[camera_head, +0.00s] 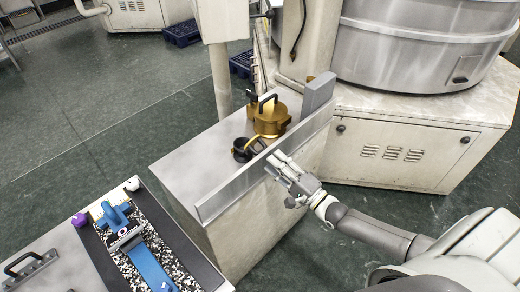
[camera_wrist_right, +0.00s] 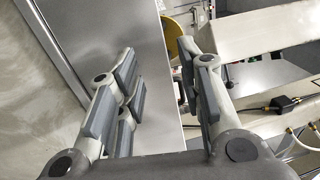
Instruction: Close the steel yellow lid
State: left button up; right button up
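A yellow, gold-coloured round steel vessel (camera_head: 272,117) with a black handle on top stands on the grey cabinet top (camera_head: 205,150). A small black cup-like part and a yellow rim sit in front of it; I cannot tell whether the rim belongs to the lid. My right gripper (camera_head: 276,160) is at the raised metal edge of the cabinet, just in front of these parts. Part of a yellow round surface (camera_wrist_right: 173,36) shows behind the right finger. My left gripper is not in view.
The raised metal strip (camera_head: 225,193) runs along the cabinet's near edge, with a grey block (camera_head: 318,93) at its far end. A bench with a speckled mat (camera_head: 165,235) and blue tool is at lower left. A large round machine (camera_head: 415,45) stands at the back right.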

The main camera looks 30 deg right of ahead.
aim_at(262, 150)
jog(key=x, duration=0.6)
jog(key=shift+w+a+f+p, duration=0.1)
jog(key=shift+w+a+p, duration=0.05)
jog(key=shift+w+p, duration=0.15)
jog(key=shift+s, duration=0.1)
jog(key=shift+c, duration=0.4)
